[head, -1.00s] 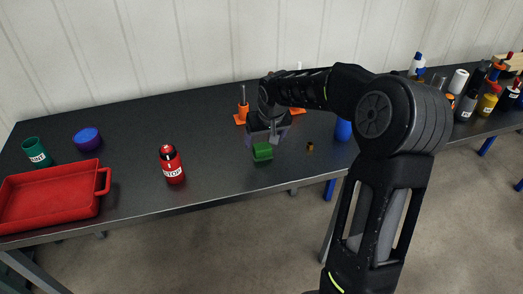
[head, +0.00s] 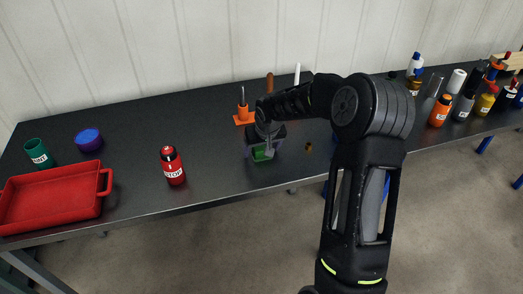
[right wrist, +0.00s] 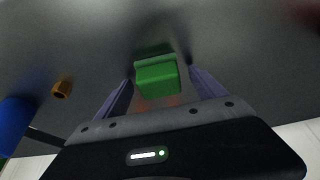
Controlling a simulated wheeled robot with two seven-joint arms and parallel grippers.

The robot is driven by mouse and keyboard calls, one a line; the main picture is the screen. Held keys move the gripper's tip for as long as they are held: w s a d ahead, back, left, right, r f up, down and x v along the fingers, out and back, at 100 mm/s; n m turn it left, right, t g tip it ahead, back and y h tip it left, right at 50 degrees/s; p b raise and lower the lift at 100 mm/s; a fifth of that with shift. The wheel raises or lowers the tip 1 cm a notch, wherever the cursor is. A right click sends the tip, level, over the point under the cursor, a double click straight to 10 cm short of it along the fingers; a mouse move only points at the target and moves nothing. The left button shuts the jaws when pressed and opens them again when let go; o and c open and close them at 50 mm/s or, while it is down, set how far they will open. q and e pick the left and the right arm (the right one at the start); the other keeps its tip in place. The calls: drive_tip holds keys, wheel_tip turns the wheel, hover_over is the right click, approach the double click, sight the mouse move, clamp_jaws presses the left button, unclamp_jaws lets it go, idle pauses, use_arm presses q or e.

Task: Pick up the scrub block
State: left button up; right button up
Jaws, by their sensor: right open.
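The green scrub block (head: 262,155) lies on the dark table, partly hidden behind my gripper in the head view. In the right wrist view the green block (right wrist: 157,78) sits between the two purple-grey fingers, with a gap visible at each side. My right gripper (head: 262,152) is open and is over the block, its fingers pointing down on either side. The right wrist view also shows the open fingers (right wrist: 158,88). I cannot tell exactly how far down the fingertips reach. My left gripper does not show.
A red tray (head: 104,205), a green cup (head: 37,152), a blue-purple bowl (head: 88,140) and a red bottle (head: 172,166) stand to the left. An orange-based stand (head: 243,117) is behind the gripper. A small brass nut (head: 308,147) lies right of the block. Several bottles are at far right.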

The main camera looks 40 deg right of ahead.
sight(261, 147)
idle(0.5)
drive_tip(key=c, duration=1.5)
drive_tip(key=shift+o, duration=0.2)
drive_tip(key=shift+r, duration=0.15)
wheel_tip(261, 147, up, 10)
drive_tip(key=shift+f+b, duration=0.1)
drive_tip(key=shift+b, duration=0.65)
